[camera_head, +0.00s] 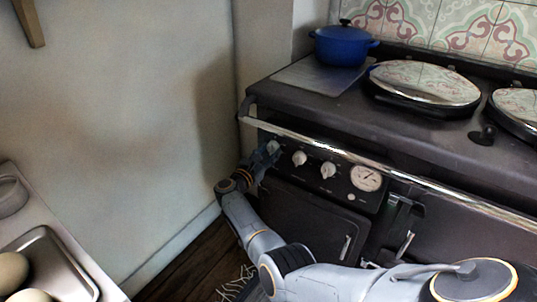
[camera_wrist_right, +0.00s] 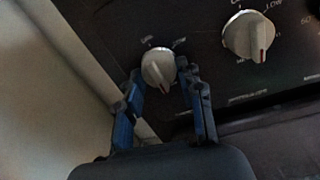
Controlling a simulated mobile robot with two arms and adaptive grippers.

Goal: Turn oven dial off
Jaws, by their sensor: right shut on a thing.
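The oven (camera_head: 310,205) is a dark range with a row of pale dials below a chrome rail. The leftmost dial (camera_wrist_right: 158,68) is off-white with a reddish mark near its lower edge in the right wrist view. My right gripper (camera_wrist_right: 161,80) has its blue and black fingers on either side of this dial, shut on it. In the head view my right gripper (camera_head: 263,159) is at the left end of the panel and mostly covers that dial. Which setting the dial points to is too small to tell. My left gripper is not in view.
A middle dial (camera_head: 299,158), a right dial (camera_head: 328,170) and a round gauge (camera_head: 366,178) sit along the panel. The chrome rail (camera_head: 340,152) runs just above. A wall (camera_head: 130,120) stands close at left. A blue pot (camera_head: 342,46) is on the stove top.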

